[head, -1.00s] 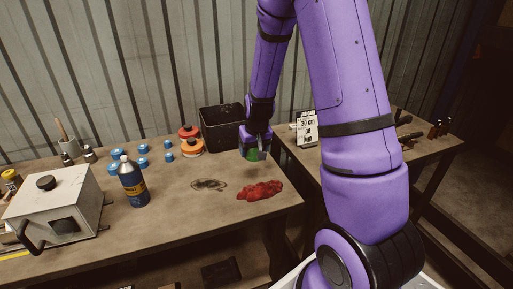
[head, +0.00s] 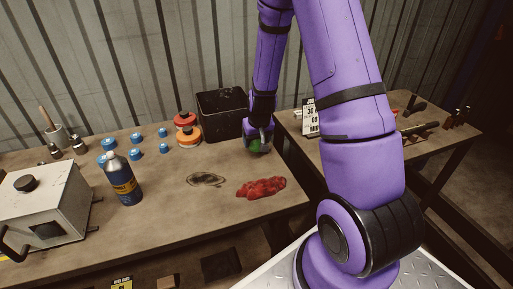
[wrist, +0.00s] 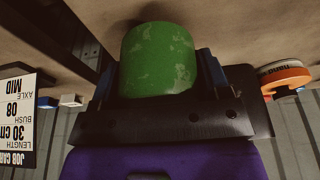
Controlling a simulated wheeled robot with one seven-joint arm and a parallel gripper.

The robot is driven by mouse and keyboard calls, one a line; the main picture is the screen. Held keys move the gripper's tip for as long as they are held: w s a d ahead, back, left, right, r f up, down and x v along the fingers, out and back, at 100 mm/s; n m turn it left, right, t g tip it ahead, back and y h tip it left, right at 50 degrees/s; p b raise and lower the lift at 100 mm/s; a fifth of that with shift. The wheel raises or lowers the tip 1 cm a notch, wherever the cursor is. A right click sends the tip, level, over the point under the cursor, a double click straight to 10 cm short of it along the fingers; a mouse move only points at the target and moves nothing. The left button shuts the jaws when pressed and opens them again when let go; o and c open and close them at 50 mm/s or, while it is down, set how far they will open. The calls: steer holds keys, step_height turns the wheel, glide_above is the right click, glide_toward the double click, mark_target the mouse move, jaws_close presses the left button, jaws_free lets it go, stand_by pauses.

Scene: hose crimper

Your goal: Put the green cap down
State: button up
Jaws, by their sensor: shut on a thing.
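The green cap (wrist: 158,60) is a worn green cylinder with pale scuffs, held between the two fingers of my gripper (wrist: 160,82) in the wrist view. In the head view my gripper (head: 258,140) is shut on the green cap (head: 256,147) over the right part of the bench, in front of the black bin. The fingers partly cover the cap there. I cannot tell whether its underside touches the bench top (head: 160,205).
The black bin (head: 222,128) stands behind the gripper. Orange and red discs (head: 187,136) lie to its left, a red rag (head: 261,187) in front. A blue bottle (head: 123,180), several blue caps (head: 136,138) and a crimper box (head: 45,205) stand left. A job card (head: 310,118) stands right.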

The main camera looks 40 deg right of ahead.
mark_target(256, 154)
steer(key=shift+f, duration=1.85)
steer(key=shift+f, duration=0.15)
steer(key=o, duration=0.9)
steer(key=v, duration=1.2)
steer(key=shift+a, duration=0.1)
steer(key=s+a+r+n+t, duration=0.1)
steer(key=s+a+r, duration=0.3)
steer(key=r, duration=0.5)
steer(key=s+a+r+n, duration=0.1)
steer(key=s+a+r, duration=0.3)
steer(key=r, duration=0.5)
steer(key=shift+n+t+y, duration=0.4)
steer(key=shift+n+t, duration=0.2)
steer(key=s+a+r, duration=0.1)
steer(key=s+r, duration=0.2)
steer(key=s, duration=0.2)
steer(key=s+a+r, duration=0.1)
steer(key=s+r, duration=0.2)
steer(key=s, duration=0.2)
steer(key=s+a+r, duration=0.2)
steer(key=s+r, duration=0.1)
steer(key=s, duration=0.2)
steer(key=shift+s+a, duration=0.15)
steer(key=shift+s, duration=0.25)
